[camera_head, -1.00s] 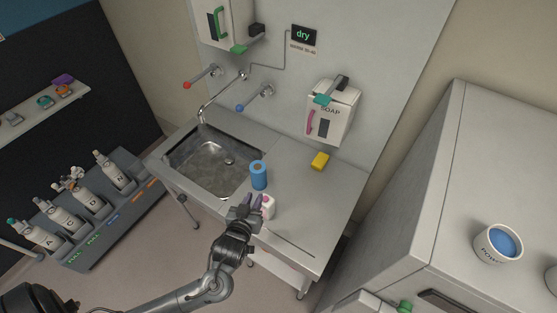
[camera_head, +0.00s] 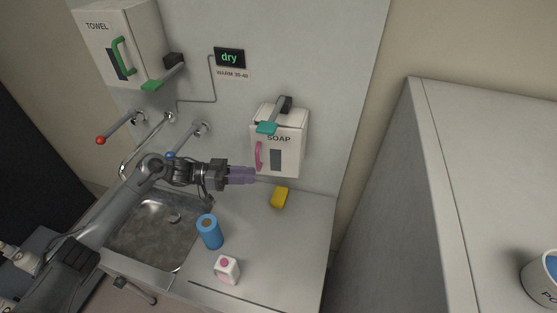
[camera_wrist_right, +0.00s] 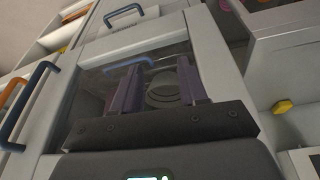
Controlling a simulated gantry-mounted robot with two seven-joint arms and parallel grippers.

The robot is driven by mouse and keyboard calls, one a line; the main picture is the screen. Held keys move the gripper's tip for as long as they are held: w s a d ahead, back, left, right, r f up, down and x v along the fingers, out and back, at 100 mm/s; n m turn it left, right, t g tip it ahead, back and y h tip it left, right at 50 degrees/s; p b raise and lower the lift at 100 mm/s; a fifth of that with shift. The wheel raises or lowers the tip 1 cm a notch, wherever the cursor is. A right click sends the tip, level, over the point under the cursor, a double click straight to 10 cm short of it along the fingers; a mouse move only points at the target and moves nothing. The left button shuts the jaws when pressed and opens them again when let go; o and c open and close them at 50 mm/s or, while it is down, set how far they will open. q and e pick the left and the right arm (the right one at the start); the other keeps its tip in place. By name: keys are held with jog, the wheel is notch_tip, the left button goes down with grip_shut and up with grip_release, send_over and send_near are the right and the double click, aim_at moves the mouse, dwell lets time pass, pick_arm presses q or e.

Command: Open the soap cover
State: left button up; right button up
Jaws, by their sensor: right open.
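The white SOAP dispenser (camera_head: 293,158) hangs on the wall above the counter. Its front cover looks closed, with a pink handle (camera_head: 257,156) at its left edge and a dark window. A lever with a teal pad (camera_head: 267,128) sticks out at its top. My left gripper (camera_head: 254,175) reaches in from the left, its purple fingers just below and left of the pink handle. I cannot tell whether they touch it or how far apart they are. My right gripper (camera_wrist_right: 157,82) is open and empty in the right wrist view, in front of a glass-fronted cabinet.
The sink (camera_head: 150,235) lies below my left arm. A yellow block (camera_head: 280,197), a blue cylinder (camera_head: 209,232) and a white-and-pink box (camera_head: 227,270) stand on the counter. A TOWEL dispenser (camera_head: 128,40) and red and blue tap levers are on the wall.

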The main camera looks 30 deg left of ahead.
pick_arm(q)
jog(key=w+a+r+m+t+b, duration=0.1)
jog(key=w+a+r+b, duration=0.15)
jog(key=a+r, duration=0.4)
send_near(260, 168)
notch_tip(260, 168, up, 4)
jog(key=w+d, duration=0.2)
jog(key=d, duration=0.1)
jog(key=shift+m, duration=0.3)
jog(key=p+x, duration=0.1)
jog(key=x, duration=0.2)
jog(key=p+x, duration=0.1)
jog(key=x, duration=0.2)
jog(key=shift+w+f, duration=0.1)
jog(key=shift+w, duration=0.25)
jog(key=shift+w+d+f, duration=0.1)
jog(key=shift+w+d, duration=0.3)
jog(key=shift+d, duration=0.1)
pick_arm(e)
jog(key=shift+s+d+f, duration=0.1)
jog(key=shift+d+f, duration=0.05)
jog(key=shift+f, duration=0.65)
pick_arm(q)
grip_shut()
pick_arm(e)
jog(key=shift+d, duration=0.1)
